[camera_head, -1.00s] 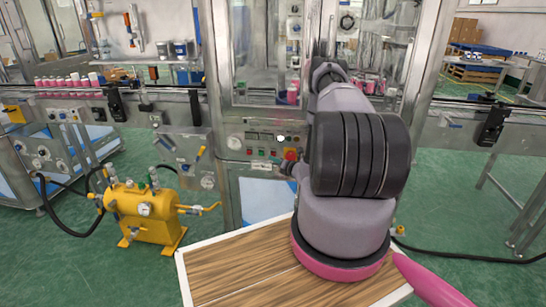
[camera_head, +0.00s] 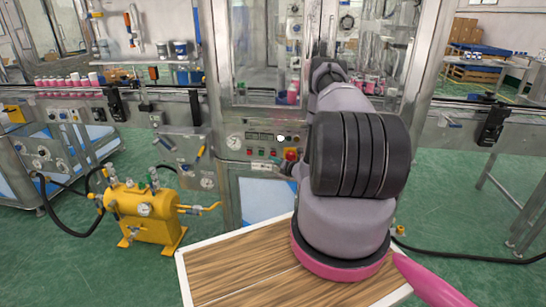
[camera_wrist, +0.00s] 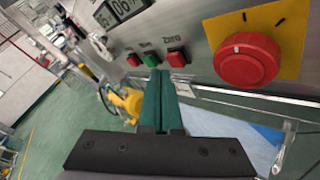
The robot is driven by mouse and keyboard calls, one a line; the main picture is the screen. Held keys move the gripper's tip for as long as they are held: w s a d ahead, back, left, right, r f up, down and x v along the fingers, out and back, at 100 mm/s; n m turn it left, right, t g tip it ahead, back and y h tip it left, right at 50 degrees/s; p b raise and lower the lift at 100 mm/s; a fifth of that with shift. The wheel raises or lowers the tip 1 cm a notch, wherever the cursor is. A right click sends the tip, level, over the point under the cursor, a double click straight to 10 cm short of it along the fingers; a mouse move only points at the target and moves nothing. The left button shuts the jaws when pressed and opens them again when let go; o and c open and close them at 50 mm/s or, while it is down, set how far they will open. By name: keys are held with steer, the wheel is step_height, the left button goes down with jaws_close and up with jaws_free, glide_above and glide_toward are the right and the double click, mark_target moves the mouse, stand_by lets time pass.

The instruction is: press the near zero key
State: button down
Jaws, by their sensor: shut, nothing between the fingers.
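The zero key (camera_wrist: 177,58) is a small red square button under the label "Zero" on a grey metal panel (camera_wrist: 203,82) in the wrist view. A green key (camera_wrist: 152,60) and another red key (camera_wrist: 134,60) sit to its left in the row. My gripper (camera_wrist: 161,72) is shut and empty, its green fingers together. In the wrist view its tips appear just below the row, between the green key and the zero key. I cannot tell whether they touch the panel. In the head view my arm partly hides the panel (camera_head: 240,133).
A large red knob (camera_wrist: 247,60) on a yellow plate (camera_wrist: 291,36) is right of the keys. A small display (camera_wrist: 122,8) is above them. A yellow tank unit (camera_head: 144,211) stands on the green floor at left. A wood-topped table (camera_head: 235,272) lies in front.

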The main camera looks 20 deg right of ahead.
steer(key=shift+w+d, duration=0.1)
stand_by(0.3)
steer(key=shift+w+d, duration=0.15)
steer(key=shift+w, duration=0.1)
steer(key=shift+w+d, duration=0.25)
steer(key=shift+w, duration=0.1)
stand_by(0.7)
stand_by(0.3)
steer(key=shift+s+a, duration=0.5)
steer(key=shift+s, duration=0.2)
steer(key=s+a, duration=0.1)
steer(key=s, duration=0.1)
steer(key=s+a, duration=0.1)
steer(key=s, duration=0.1)
steer(key=shift+a, duration=0.4)
steer(key=shift+r, duration=0.1)
stand_by(0.3)
